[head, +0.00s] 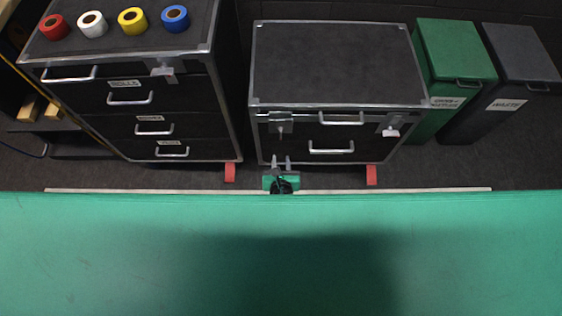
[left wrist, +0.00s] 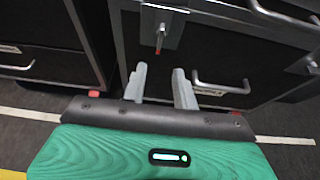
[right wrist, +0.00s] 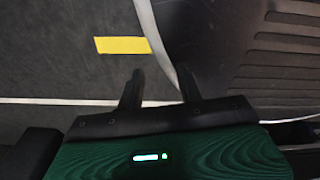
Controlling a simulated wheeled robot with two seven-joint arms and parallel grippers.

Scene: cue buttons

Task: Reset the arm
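My left gripper (head: 281,163) shows just beyond the green surface (head: 120,240), in front of the lower left part of the middle black cabinet (head: 340,60). In the left wrist view its two pale fingers (left wrist: 160,82) stand apart with nothing between them. They point at the cabinet front, below a metal latch with a red-tipped key or pin (left wrist: 160,38). My right gripper (right wrist: 160,88) is outside the head view. In the right wrist view its dark fingers are apart and empty above the dark floor. No cue button shows.
A left drawer cabinet (head: 150,95) carries red, white, yellow and blue tape rolls (head: 133,20). Green (head: 455,50) and grey (head: 520,60) bins stand at the right. The middle cabinet's top is bare. Yellow tape (right wrist: 122,45) marks the floor.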

